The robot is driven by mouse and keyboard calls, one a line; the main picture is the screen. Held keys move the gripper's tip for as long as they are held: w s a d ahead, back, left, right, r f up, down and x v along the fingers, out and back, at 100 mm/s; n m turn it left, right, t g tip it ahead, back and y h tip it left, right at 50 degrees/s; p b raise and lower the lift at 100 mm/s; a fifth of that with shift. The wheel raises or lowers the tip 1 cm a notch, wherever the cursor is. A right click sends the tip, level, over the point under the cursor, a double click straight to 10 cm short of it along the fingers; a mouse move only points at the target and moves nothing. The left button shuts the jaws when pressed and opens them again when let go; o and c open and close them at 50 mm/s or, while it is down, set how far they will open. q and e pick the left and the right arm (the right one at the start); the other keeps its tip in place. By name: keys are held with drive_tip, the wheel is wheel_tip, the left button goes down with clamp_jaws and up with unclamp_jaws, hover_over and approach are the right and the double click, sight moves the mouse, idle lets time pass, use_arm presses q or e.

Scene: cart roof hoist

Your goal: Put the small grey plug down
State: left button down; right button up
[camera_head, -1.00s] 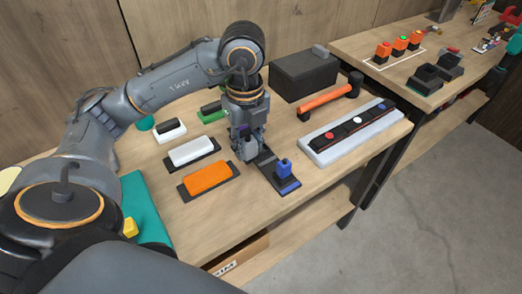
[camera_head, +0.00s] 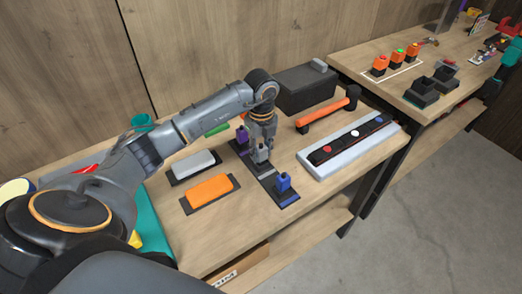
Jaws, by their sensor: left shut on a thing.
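My left gripper (camera_head: 261,147) is shut on the small grey plug (camera_head: 262,156) and points down over the middle of a long dark tray (camera_head: 269,181). The plug is upright, just above or touching the tray's grey middle part; I cannot tell which. A blue plug (camera_head: 283,183) stands at the tray's near end. A purple plug (camera_head: 242,135) stands at its far end, just left of my gripper. My right gripper is not in view.
A white block (camera_head: 194,162) and an orange block (camera_head: 210,189) lie on dark bases left of the tray.

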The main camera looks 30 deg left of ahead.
use_arm(q)
drive_tip(key=shift+f, duration=0.65)
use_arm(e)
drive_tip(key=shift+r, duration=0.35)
use_arm(q)
drive_tip(key=shift+f, duration=0.2)
drive_tip(key=c, duration=1)
unclamp_jaws()
drive_tip(key=shift+r, duration=0.1)
